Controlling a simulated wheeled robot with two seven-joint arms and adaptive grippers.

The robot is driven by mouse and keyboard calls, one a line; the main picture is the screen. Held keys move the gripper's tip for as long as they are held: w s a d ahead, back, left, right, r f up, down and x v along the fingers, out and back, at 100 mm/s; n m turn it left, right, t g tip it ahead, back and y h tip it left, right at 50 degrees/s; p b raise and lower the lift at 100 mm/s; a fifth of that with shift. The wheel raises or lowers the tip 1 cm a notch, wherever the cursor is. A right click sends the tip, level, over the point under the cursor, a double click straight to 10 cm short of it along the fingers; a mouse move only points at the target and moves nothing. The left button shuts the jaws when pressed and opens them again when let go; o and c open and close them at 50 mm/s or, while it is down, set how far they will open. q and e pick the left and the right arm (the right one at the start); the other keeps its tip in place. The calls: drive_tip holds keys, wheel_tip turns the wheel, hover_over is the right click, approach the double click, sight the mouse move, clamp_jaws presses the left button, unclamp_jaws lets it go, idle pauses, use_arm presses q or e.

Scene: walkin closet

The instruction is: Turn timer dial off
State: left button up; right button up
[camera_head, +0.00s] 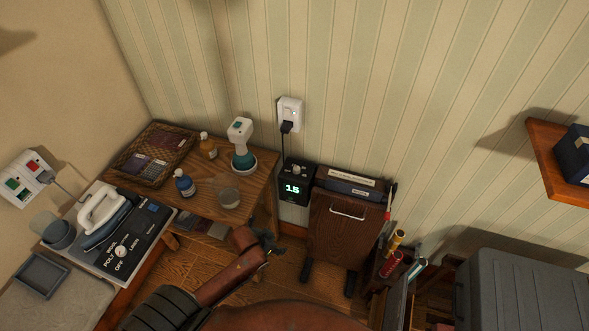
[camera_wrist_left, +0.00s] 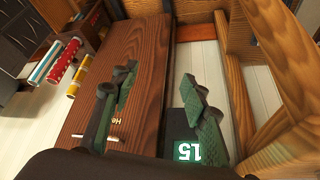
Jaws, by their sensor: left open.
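The timer (camera_head: 297,183) is a small black box with a green lit display that looks like 15 or 1.5. It hangs beside the brown wooden cabinet, below a wall socket. A small light knob shows near its top in the head view. In the left wrist view the timer (camera_wrist_left: 187,130) is partly hidden behind a finger, its display upside down; its knob cannot be made out there. My left gripper (camera_head: 268,244) is open and empty, apart from the timer, lower and nearer in the head view. It also shows in the left wrist view (camera_wrist_left: 160,76). My right gripper is not in view.
The wooden cabinet (camera_head: 336,228) stands right of the timer. A wooden table (camera_head: 256,187) with bottles stands left. An iron (camera_head: 103,213) rests on a panel with another dial (camera_head: 122,251). A black plug (camera_head: 287,127) and cord hang above the timer.

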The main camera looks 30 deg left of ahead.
use_arm(q)
drive_tip(key=w+a+r+t, duration=0.1)
drive_tip(key=w+a+r, duration=0.15)
drive_tip(key=w, duration=0.35)
drive_tip(key=w+a+r+t, duration=0.1)
drive_tip(key=w+r, duration=0.3)
drive_tip(key=w, duration=0.3)
drive_tip(key=t, duration=0.1)
approach(296, 168)
drive_tip(key=f, duration=0.1)
drive_tip(key=shift+h, duration=0.4)
drive_tip(key=b+x, duration=0.1)
drive_tip(key=x, duration=0.7)
drive_tip(key=shift+w+a+r+b, duration=0.15)
drive_tip(key=shift+w+b, duration=0.05)
drive_tip(key=shift+b, duration=0.1)
drive_tip(key=shift+c, duration=0.2)
clamp_jaws()
